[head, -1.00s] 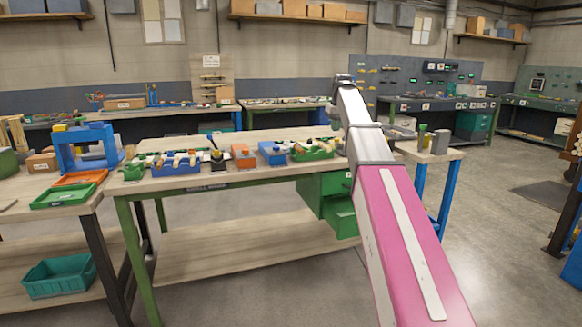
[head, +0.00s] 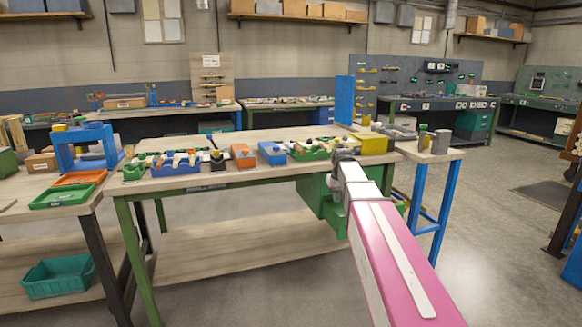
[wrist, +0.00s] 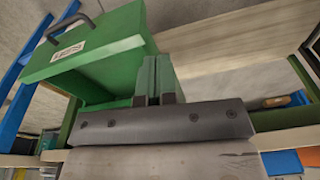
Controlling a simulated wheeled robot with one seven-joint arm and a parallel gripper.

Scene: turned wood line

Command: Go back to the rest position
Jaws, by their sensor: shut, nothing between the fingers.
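My arm reaches forward from the bottom right of the head view and ends low, in front of the right part of the green-legged workbench (head: 240,180). My gripper (wrist: 158,62) shows in the wrist view with its two fingers together and nothing between them. In the head view the arm hides the fingers. Beyond the fingers in the wrist view is the green drawer unit (wrist: 85,55) with a dark handle. The drawer unit also shows in the head view (head: 318,197), partly behind my arm. I cannot tell how close the fingers are to it.
The bench top holds a blue tray (head: 176,168), an orange bin (head: 243,156) and a yellow box (head: 374,145). A blue-legged side table (head: 440,153) stands at the right. A teal crate (head: 58,279) sits on the left lower shelf. The floor at the right is open.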

